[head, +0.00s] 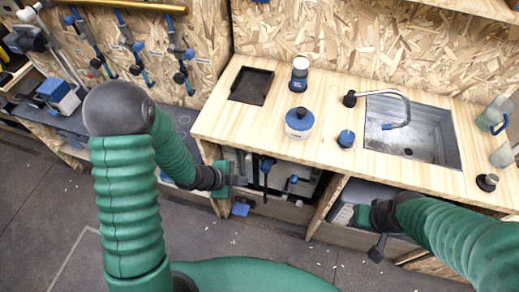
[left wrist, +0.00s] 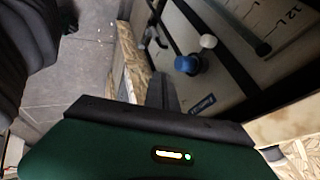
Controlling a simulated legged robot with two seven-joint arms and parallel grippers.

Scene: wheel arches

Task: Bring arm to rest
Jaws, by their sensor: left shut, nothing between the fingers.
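My left arm (head: 125,200), green and ribbed with a dark grey elbow, comes in from the left and bends down at the elbow. My left gripper (head: 238,180) is shut and empty, in front of the open space under the wooden counter. In the left wrist view its dark fingers (left wrist: 160,92) point toward a panel with a blue knob and a white knob. My right arm (head: 460,235) comes in from the right. My right gripper (head: 377,247) is low in front of the counter's right compartment, and its fingers are too unclear to judge.
The wooden counter (head: 215,118) carries a black tray (head: 251,86), a blue-lidded jar (head: 299,122), a grinder (head: 299,74), and a sink (head: 425,135) with a tap. A side bench with clamps above stands at left. Grey floor (head: 60,215) is open in front.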

